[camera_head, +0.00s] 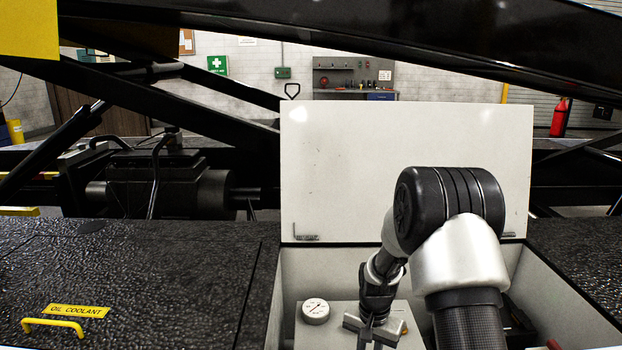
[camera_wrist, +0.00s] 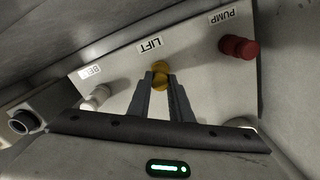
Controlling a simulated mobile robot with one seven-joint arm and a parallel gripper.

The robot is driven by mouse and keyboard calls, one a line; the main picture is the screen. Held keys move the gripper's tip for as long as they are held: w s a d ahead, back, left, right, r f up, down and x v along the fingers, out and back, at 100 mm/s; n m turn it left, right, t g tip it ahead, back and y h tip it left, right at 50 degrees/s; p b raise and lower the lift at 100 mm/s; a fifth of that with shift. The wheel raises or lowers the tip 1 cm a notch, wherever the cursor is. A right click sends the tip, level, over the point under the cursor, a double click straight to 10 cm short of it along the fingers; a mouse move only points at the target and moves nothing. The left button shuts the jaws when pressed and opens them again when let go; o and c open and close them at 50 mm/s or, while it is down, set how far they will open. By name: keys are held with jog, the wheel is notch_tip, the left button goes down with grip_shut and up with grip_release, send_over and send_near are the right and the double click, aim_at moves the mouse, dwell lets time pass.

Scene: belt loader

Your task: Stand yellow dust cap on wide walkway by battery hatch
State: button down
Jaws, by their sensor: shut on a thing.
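The yellow dust cap (camera_wrist: 161,70) is at the LIFT label on a light panel (camera_wrist: 200,70) in the wrist view. My gripper (camera_wrist: 160,82) is shut on it, one fingertip on each side. Whether the cap still touches its fitting cannot be told. In the head view my gripper (camera_head: 372,338) reaches down into an open white-walled compartment, and the cap is not clearly visible there. The dark textured walkway (camera_head: 150,265) lies left of the compartment. No label for a battery hatch is readable.
A red cap (camera_wrist: 237,45) sits by PUMP and a pale cap (camera_wrist: 97,97) by BELT. A gauge (camera_head: 315,311) stands left of my gripper. The raised white lid (camera_head: 345,165) stands behind the compartment. A yellow handle (camera_head: 53,325) and OIL COOLANT label (camera_head: 78,311) are on the walkway's left.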

jog(key=shift+r+p, duration=0.45)
jog(key=shift+r, duration=0.2)
dwell(0.6)
jog(key=shift+r+p, duration=1)
jog(key=shift+r, duration=0.5)
